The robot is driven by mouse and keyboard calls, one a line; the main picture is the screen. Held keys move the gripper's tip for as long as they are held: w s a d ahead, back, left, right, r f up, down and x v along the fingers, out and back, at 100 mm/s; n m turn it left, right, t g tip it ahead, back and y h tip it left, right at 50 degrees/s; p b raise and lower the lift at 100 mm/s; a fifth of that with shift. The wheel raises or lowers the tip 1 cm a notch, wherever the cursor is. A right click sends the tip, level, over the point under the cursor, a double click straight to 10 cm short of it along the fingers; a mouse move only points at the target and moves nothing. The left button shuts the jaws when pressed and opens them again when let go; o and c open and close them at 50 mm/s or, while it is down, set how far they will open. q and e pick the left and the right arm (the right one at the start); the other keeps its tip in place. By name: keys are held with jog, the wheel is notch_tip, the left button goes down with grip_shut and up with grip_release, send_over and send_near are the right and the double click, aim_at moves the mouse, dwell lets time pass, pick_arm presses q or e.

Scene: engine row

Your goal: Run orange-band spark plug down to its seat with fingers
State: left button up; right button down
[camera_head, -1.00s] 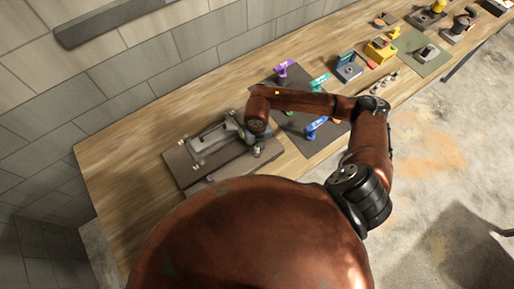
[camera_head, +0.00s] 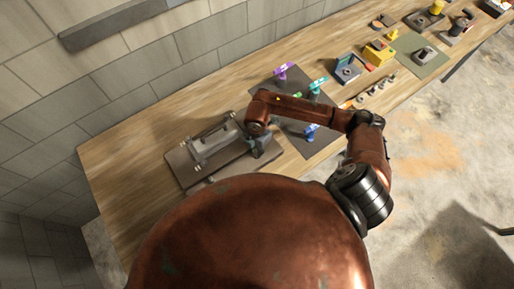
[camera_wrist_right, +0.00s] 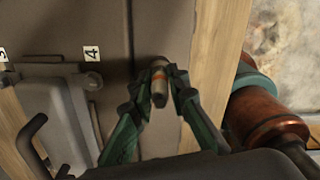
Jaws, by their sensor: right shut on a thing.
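The orange-band spark plug (camera_wrist_right: 158,84) shows in the right wrist view, a pale metal piece with an orange ring. My right gripper (camera_wrist_right: 160,78) has its green fingers on either side of the plug and is shut on it. The plug is over the dark board (camera_wrist_right: 160,30), beside the grey engine block (camera_wrist_right: 58,105) near the label 4 (camera_wrist_right: 92,54). I cannot tell whether its far end sits in a hole. In the head view my right gripper (camera_head: 262,150) is at the right end of the engine block (camera_head: 212,146). My left gripper is not in view.
A dark mat with a purple-handled tool (camera_head: 281,74), a teal-handled tool (camera_head: 317,86) and a blue-handled tool (camera_head: 311,132) lies right of the block. A yellow box (camera_head: 379,52) and other parts stand farther along the bench. Bare wood (camera_head: 120,170) is free at left.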

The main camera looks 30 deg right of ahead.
jog(key=m+p, duration=0.1)
jog(key=m, duration=0.2)
jog(key=shift+r, duration=0.2)
jog(key=m+p, duration=0.1)
jog(key=m, duration=0.2)
jog(key=shift+f+p, duration=0.15)
jog(key=shift+p, duration=0.15)
jog(key=c, duration=1.8)
grip_release()
jog(key=shift+o, duration=0.2)
